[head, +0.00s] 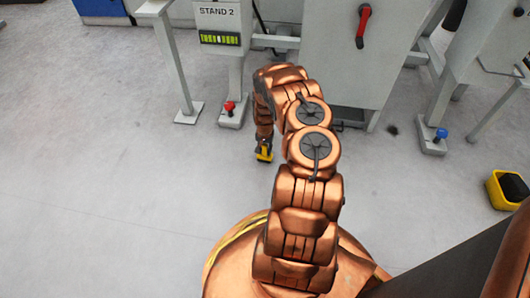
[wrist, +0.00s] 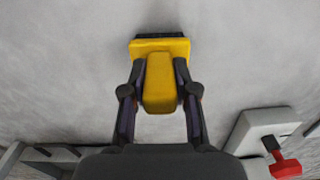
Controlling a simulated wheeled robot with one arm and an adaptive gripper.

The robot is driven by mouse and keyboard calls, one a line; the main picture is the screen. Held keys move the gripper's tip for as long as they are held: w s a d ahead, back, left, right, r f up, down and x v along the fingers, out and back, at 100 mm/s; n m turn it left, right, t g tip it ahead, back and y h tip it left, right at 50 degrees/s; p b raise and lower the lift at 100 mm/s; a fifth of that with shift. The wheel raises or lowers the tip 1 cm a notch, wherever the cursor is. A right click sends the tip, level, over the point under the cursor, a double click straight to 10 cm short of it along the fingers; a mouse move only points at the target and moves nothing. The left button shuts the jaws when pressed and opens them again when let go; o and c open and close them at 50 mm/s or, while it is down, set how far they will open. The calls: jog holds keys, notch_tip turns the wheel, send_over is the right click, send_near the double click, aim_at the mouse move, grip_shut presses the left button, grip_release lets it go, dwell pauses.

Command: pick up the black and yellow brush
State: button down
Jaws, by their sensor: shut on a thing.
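The black and yellow brush (wrist: 160,84) is in the middle of the wrist view, with its yellow handle toward me and its black bristles at the far end. My gripper (wrist: 160,92) is shut on the yellow handle, one finger on each side. In the head view, the brush (head: 264,156) shows small below the end of my bent copper-coloured arm, over the grey floor. I cannot tell whether the brush touches the floor.
A grey machine frame marked STAND 2 (head: 217,14) stands behind my arm. A yellow and black container (head: 507,189) lies at the right. The floor at left is clear.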

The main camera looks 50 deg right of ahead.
aim_at(265, 145)
jog(key=shift+r+p, duration=0.4)
jog(key=shift+r, duration=0.25)
notch_tip(265, 145, up, 3)
jog(key=shift+r+p, duration=0.1)
jog(key=shift+p, duration=0.85)
jog(key=s+a+p, duration=0.2)
jog(key=s+a, duration=0.1)
jog(key=s, duration=0.4)
jog(key=s+a+p, duration=0.3)
jog(key=s, duration=0.5)
jog(key=shift+r, duration=0.25)
jog(key=shift+w, duration=0.1)
jog(key=c, duration=1.5)
grip_release()
grip_shut()
